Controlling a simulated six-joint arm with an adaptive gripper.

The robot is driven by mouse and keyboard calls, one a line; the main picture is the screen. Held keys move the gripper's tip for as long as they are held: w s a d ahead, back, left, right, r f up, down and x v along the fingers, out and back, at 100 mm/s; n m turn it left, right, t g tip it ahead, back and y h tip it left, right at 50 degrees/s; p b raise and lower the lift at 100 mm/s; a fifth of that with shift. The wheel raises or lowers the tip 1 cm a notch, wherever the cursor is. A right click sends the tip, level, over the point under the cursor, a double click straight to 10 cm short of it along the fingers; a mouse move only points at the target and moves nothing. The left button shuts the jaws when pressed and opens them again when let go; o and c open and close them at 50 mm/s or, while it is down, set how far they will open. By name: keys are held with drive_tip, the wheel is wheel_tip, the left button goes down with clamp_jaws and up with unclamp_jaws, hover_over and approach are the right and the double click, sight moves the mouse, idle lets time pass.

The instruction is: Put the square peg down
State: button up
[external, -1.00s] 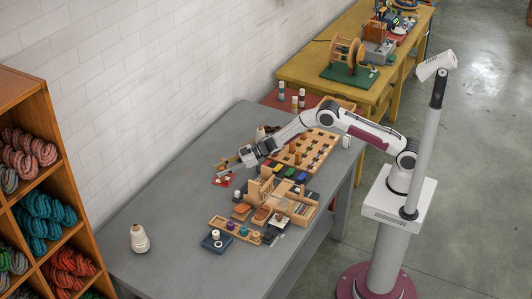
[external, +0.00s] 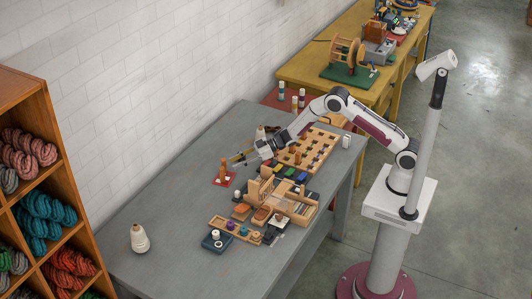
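A small orange-brown peg (external: 223,168) stands upright on a red mat (external: 216,181) on the grey table; I take it as the square peg, though its shape is too small to make out. Nothing shows between the fingers. A small gap seems to separate the fingertips from the peg.
A wooden pegboard (external: 322,143) lies behind my gripper to the right. Wooden trays with coloured pieces (external: 285,200) fill the table's middle front. A cream cone (external: 139,239) stands at the near left.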

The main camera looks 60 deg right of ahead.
drive_tip(key=shift+v, duration=2.05)
drive_tip(key=shift+r, duration=0.1)
